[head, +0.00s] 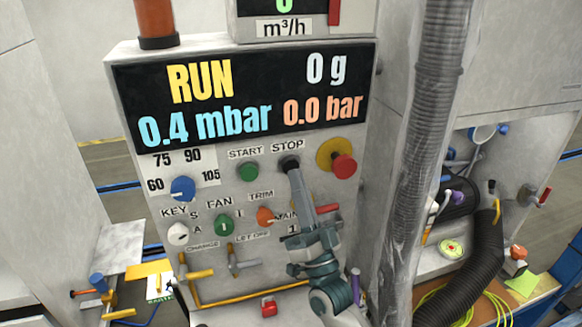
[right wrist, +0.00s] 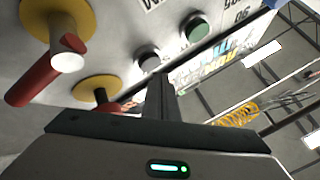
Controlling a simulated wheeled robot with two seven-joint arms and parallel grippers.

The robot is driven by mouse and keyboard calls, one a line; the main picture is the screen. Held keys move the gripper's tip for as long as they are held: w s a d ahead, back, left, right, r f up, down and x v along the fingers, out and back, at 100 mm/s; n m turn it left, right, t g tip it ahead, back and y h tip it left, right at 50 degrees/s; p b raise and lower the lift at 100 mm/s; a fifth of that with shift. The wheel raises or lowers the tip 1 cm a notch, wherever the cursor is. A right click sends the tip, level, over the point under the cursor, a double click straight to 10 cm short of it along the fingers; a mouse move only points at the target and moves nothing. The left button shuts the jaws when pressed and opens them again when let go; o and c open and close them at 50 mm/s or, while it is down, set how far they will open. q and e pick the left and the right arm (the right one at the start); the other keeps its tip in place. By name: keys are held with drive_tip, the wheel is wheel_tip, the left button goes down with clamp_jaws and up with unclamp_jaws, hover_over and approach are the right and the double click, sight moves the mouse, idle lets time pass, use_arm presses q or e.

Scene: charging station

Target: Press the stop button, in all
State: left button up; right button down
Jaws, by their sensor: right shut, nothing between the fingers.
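The grey control panel (head: 135,140) carries a row of controls under a display (head: 245,95) that reads RUN, 0.4 mbar, 0 g and 0.0 bar. The dark stop button (head: 289,160) sits below the STOP label, partly covered by my right gripper (head: 295,174). Its fingers are shut and empty, pointing up the panel with their tips at the button. In the right wrist view the closed fingers (right wrist: 160,88) end close to a greyish round button (right wrist: 148,58). I cannot tell whether they touch it. My left gripper is not in view.
The green start button (head: 248,171) is left of the stop button, and a red mushroom knob (head: 343,166) on a yellow plate is right of it. An orange trim knob (head: 265,216) is below. A grey ribbed hose (head: 430,130) runs down at the right.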

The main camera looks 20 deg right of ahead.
drive_tip(key=shift+w, duration=0.9)
idle(1.5)
drive_tip(key=shift+s, duration=0.1)
idle(0.3)
drive_tip(key=shift+s, duration=0.8)
drive_tip(key=s+p, duration=0.1)
drive_tip(key=s, duration=0.4)
drive_tip(key=shift+d, duration=0.1)
idle(0.3)
idle(0.6)
